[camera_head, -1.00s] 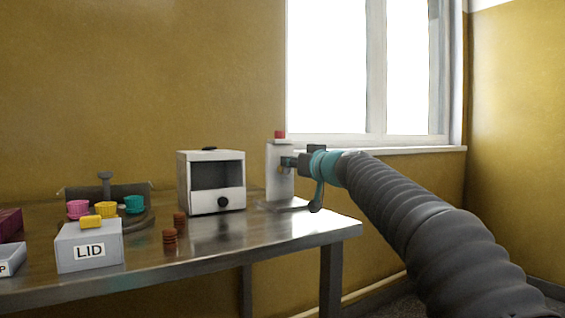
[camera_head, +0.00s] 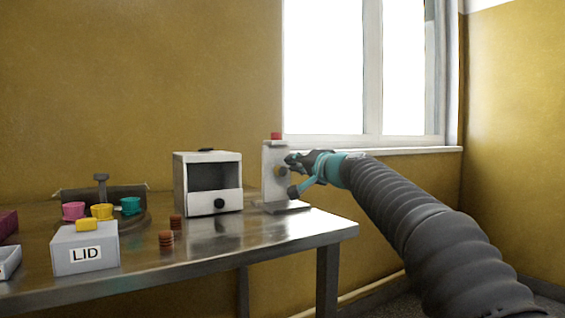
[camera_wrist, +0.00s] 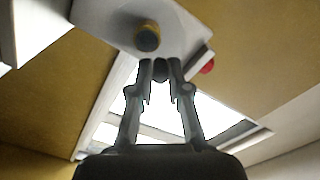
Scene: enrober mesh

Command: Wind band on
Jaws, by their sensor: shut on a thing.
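A white upright stand (camera_head: 272,180) with a red button (camera_head: 276,135) on top stands at the table's right end. A round dark-yellow hub (camera_head: 280,171) sits on its face; the wrist view shows the hub (camera_wrist: 147,38) with a dark front. My gripper (camera_head: 294,160) is at the stand's right side, just above and right of the hub. In the wrist view my fingers (camera_wrist: 161,72) are closed around a small dark knob (camera_wrist: 160,71) beside the hub. How the knob joins the hub is hidden. I cannot make out a band.
A white box with an open front (camera_head: 208,182) stands left of the stand. Brown disc stacks (camera_head: 166,240), a grey LID box (camera_head: 85,248) with a yellow piece (camera_head: 86,225), and pink, yellow and teal cups (camera_head: 131,206) are farther left.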

